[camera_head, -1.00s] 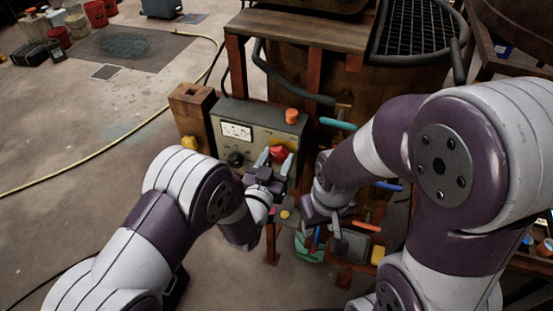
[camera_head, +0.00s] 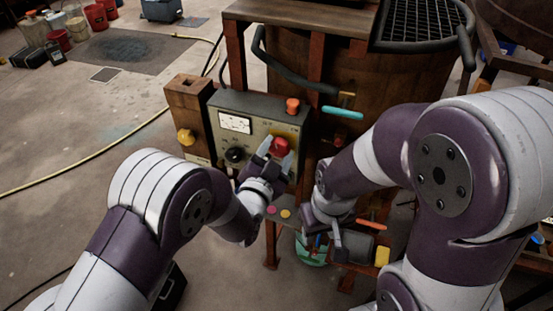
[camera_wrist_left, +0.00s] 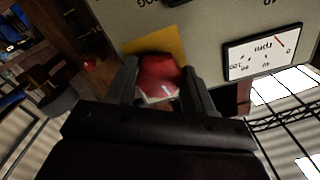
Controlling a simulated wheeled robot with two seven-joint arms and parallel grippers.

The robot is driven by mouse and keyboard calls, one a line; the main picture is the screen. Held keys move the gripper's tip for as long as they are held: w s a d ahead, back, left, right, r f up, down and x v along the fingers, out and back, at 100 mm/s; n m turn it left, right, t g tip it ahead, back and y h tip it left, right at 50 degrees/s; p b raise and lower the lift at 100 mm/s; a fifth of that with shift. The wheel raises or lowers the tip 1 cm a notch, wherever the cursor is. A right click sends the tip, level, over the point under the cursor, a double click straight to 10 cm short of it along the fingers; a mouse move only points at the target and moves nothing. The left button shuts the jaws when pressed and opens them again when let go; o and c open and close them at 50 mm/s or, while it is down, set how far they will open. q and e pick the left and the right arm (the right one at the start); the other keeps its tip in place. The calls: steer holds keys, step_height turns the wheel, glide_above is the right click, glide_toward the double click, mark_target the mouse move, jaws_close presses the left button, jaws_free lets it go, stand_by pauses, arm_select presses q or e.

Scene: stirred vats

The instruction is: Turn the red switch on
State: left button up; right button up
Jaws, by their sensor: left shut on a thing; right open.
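The red switch (camera_head: 280,147) is on the front of a grey control box (camera_head: 258,103), at its right side. In the left wrist view the red switch (camera_wrist_left: 157,78) sits between the two fingers, in front of a yellow plate (camera_wrist_left: 160,48). My left gripper (camera_head: 275,154) is shut on the red switch, with a finger on either side of it. The switch's markings and exact turn angle cannot be read. My right gripper (camera_head: 325,235) is open, low and to the right of the box, with no object seen between its fingers.
The box also carries a dial meter (camera_head: 235,123), a black knob (camera_head: 235,155) and an orange-red knob on top (camera_head: 292,105). A wooden post with a yellow knob (camera_head: 186,137) stands left of it. A large vat (camera_head: 300,75) stands behind.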

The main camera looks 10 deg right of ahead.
arm_select(q)
steer(key=m+b, duration=0.4)
steer(key=m, duration=0.2)
steer(key=shift+f+b, duration=0.2)
steer(key=shift+b, duration=0.15)
steer(key=m+b, duration=0.1)
steer(key=m, duration=0.1)
steer(key=m+b, duration=0.2)
steer(key=m, duration=0.1)
steer(key=shift+r+m, duration=0.2)
steer(key=shift+m, duration=0.1)
steer(key=o, duration=1)
steer(key=shift+o, duration=0.2)
steer(key=b+v, duration=0.3)
steer(key=v, duration=0.9)
steer(key=shift+s+a, duration=0.25)
steer(key=shift+s, duration=0.05)
